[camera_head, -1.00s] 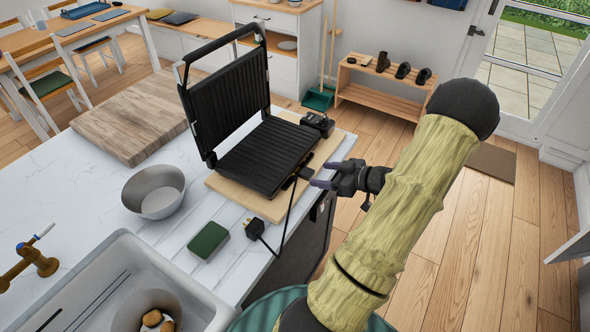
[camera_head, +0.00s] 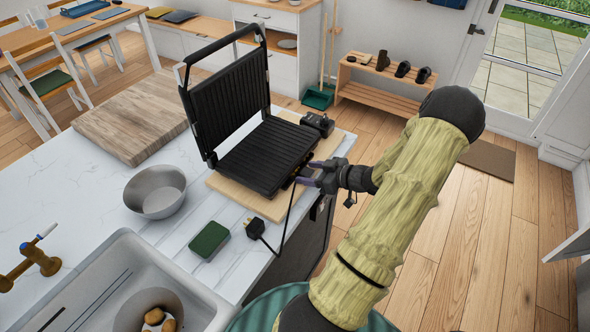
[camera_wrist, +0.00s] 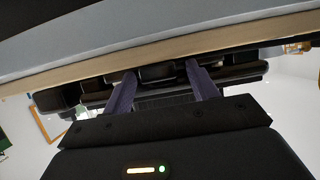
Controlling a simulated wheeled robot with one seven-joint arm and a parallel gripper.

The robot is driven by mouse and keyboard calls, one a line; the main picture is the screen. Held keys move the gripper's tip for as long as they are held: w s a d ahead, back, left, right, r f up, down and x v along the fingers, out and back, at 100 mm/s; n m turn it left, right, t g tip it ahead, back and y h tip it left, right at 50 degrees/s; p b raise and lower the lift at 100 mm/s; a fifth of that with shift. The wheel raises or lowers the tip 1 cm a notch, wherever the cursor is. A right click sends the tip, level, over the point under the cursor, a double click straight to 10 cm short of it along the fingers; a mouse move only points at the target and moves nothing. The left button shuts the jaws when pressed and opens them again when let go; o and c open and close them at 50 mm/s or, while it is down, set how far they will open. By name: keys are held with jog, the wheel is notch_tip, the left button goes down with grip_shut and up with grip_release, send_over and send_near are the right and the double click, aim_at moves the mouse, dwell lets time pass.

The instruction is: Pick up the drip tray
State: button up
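The drip tray shows only as a small dark handle-like piece (camera_wrist: 157,73) at the front edge of the black contact grill (camera_head: 265,155); the rest seems hidden under the lower plate. The grill stands with its ribbed lid raised. My gripper (camera_head: 312,173) is at the grill's near right edge, reaching in from the right. In the wrist view my gripper (camera_wrist: 161,70) has its two purple-grey fingers apart, one on either side of the dark piece. I see no clear contact with it.
The grill rests on a wooden board (camera_head: 230,190) at the counter edge. A black cord and plug (camera_head: 254,229), a green sponge (camera_head: 209,240) and a metal bowl (camera_head: 156,191) lie nearby.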

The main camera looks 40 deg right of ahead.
jog(key=c, duration=0.9)
jog(key=shift+r+b, duration=0.3)
jog(key=s+d+b, duration=0.1)
jog(key=s+d, duration=0.1)
jog(key=s, duration=0.6)
jog(key=s+d+b, duration=0.1)
jog(key=s+d, duration=0.2)
jog(key=s, duration=0.6)
jog(key=shift+s, duration=0.15)
dwell(0.4)
